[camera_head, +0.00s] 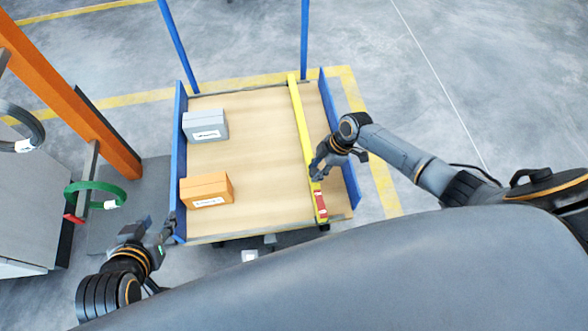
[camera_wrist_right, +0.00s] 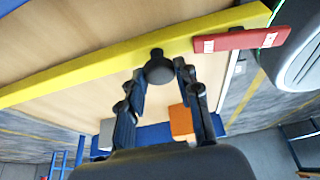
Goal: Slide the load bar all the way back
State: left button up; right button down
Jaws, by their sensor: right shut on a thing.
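The yellow load bar (camera_head: 301,125) lies lengthwise over the cart's wooden deck, toward its right side. A red block with pale labels (camera_head: 320,204) sits at its near end. In the right wrist view the bar (camera_wrist_right: 100,73) crosses diagonally, with the red block (camera_wrist_right: 240,40) at its right end and a black knob (camera_wrist_right: 159,68) on its side. My right gripper (camera_head: 320,172) is shut on this knob; its fingers also show in the wrist view (camera_wrist_right: 160,80). My left gripper (camera_head: 160,224) is open and empty beside the cart's near left corner.
A grey box (camera_head: 205,125) and an orange box (camera_head: 206,189) stand on the deck's left side. Blue side rails (camera_head: 178,150) edge the deck (camera_head: 255,150). An orange post (camera_head: 70,95) and a green coil (camera_head: 95,188) are at left. The mid-deck is clear.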

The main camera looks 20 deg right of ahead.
pick_arm(q)
jog(key=shift+w+d+r+t, duration=0.1)
jog(key=shift+w+r+t, duration=0.2)
jog(key=shift+w, duration=0.15)
pick_arm(e)
jog(key=d, duration=0.3)
jog(key=s+d, duration=0.1)
jog(key=d, duration=0.1)
jog(key=c, duration=1)
grip_release()
jog(key=shift+d, duration=0.1)
pick_arm(q)
jog(key=shift+d, duration=0.1)
pick_arm(e)
jog(key=shift+o, duration=0.2)
jog(key=v, duration=1.2)
